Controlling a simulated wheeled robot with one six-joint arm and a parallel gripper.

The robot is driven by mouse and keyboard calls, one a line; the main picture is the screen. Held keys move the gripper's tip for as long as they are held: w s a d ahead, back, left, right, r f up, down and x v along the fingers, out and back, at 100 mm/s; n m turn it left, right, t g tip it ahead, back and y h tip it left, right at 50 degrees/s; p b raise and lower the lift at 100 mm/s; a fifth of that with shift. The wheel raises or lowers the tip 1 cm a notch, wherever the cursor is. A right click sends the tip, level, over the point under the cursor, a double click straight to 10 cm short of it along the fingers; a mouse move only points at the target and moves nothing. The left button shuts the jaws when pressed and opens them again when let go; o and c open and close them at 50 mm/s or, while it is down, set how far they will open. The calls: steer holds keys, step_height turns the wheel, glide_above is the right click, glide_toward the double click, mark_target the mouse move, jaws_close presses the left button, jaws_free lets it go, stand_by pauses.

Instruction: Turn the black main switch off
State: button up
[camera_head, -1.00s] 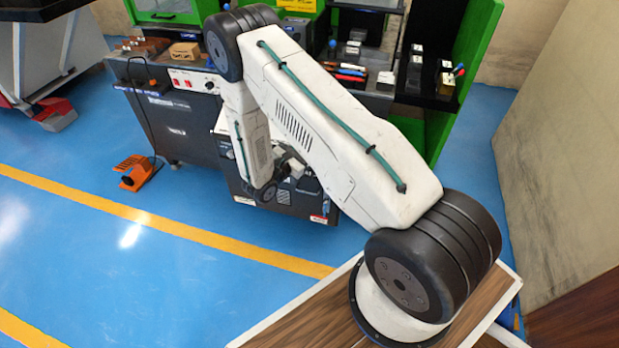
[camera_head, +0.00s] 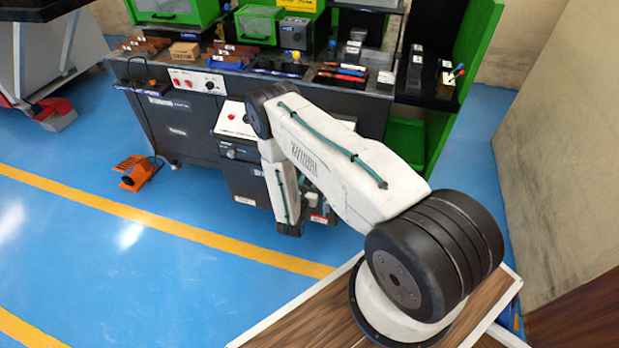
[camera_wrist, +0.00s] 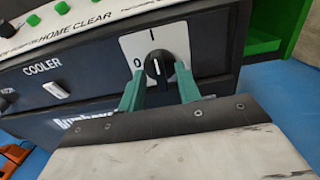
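The black main switch (camera_wrist: 158,66) is a rotary knob on a white plate (camera_wrist: 178,42) in the wrist view. The plate carries a "0" left of the knob and an "I" above it. The knob's white line stands nearly upright, towards the "I". My gripper (camera_wrist: 158,80) is open, with its teal fingers on either side of the knob's lower part in the picture. Gaps show between fingers and knob; I cannot tell the depth between them. In the head view my arm hides the switch, and the gripper cannot be made out clearly.
A small switch labelled COOLER (camera_wrist: 56,90) sits left of the plate. A panel with green buttons (camera_wrist: 62,8) is above it. In the head view, the workbench (camera_head: 195,120) holds tools and blocks. An orange foot pedal (camera_head: 137,172) lies on the open blue floor.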

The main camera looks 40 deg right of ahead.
steer(key=shift+w+d, duration=0.35)
steer(key=shift+d, duration=0.15)
steer(key=shift+c, duration=0.3)
